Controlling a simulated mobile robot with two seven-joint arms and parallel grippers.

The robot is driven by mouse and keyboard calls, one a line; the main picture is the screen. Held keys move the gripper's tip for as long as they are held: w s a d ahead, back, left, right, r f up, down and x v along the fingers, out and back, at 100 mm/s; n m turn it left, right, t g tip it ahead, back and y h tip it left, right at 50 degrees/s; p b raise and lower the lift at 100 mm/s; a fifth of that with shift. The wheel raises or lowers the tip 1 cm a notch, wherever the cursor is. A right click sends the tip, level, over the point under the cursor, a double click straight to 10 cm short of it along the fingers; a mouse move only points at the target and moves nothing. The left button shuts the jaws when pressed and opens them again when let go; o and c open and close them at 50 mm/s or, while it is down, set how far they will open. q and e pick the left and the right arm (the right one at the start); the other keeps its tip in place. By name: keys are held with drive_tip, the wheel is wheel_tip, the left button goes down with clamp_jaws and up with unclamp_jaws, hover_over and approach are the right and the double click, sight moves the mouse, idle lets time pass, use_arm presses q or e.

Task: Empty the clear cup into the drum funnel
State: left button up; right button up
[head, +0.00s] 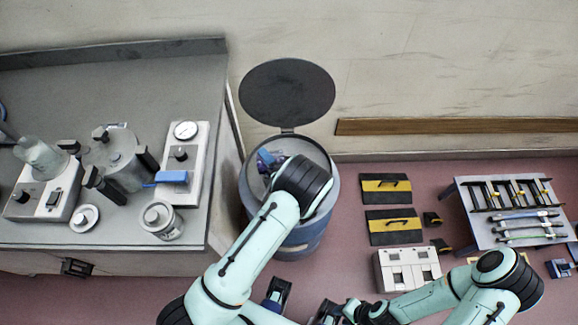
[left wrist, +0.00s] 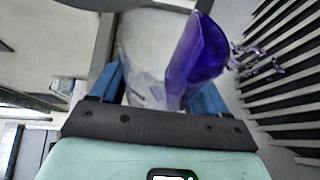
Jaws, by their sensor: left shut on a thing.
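My left gripper (head: 270,160) is over the open top of the blue-grey drum (head: 297,238). In the left wrist view its two blue fingers (left wrist: 160,92) are shut on the clear cup (left wrist: 137,45). The cup looks tilted, with purple liquid (left wrist: 197,58) along one side and purple strands and drops beyond it. Some purple also shows beside the gripper in the head view. The grey inside of the drum top (head: 252,180) is partly hidden by my left wrist, so the funnel is not clear. My right gripper (head: 332,311) is low at the bottom edge, its opening unclear.
The drum's round dark lid (head: 287,92) stands open behind it. A grey bench (head: 205,75) on the left holds a mixer, a steel pot (head: 122,165) and a gauge unit (head: 186,150). Black-and-yellow cases (head: 386,188) and a low rack table (head: 510,235) are on the right.

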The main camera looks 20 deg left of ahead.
sight(282, 155)
use_arm(q)
drive_tip(key=shift+w+d+r+m+t+y+p, duration=0.1)
drive_tip(key=shift+d+r+m+t+y+p, duration=0.15)
drive_tip(key=shift+m+p, duration=0.25)
drive_tip(key=shift+w+d+r+m+t+y+p, duration=0.15)
drive_tip(key=shift+r+m+p, duration=0.15)
drive_tip(key=shift+m+p, duration=0.2)
use_arm(e)
drive_tip(key=shift+w+r, duration=0.25)
drive_tip(key=shift+r, duration=0.3)
drive_tip(key=shift+w+r, duration=0.2)
drive_tip(key=shift+r, duration=0.35)
use_arm(q)
drive_tip(key=shift+w+d+r+m+y+p, duration=0.2)
drive_tip(key=shift+d+r+m+y+p, duration=0.15)
drive_tip(key=shift+m+p, duration=0.5)
use_arm(e)
drive_tip(key=shift+w+r, duration=0.25)
drive_tip(key=shift+r, duration=0.2)
drive_tip(key=shift+w+r, duration=0.2)
drive_tip(key=shift+r, duration=0.25)
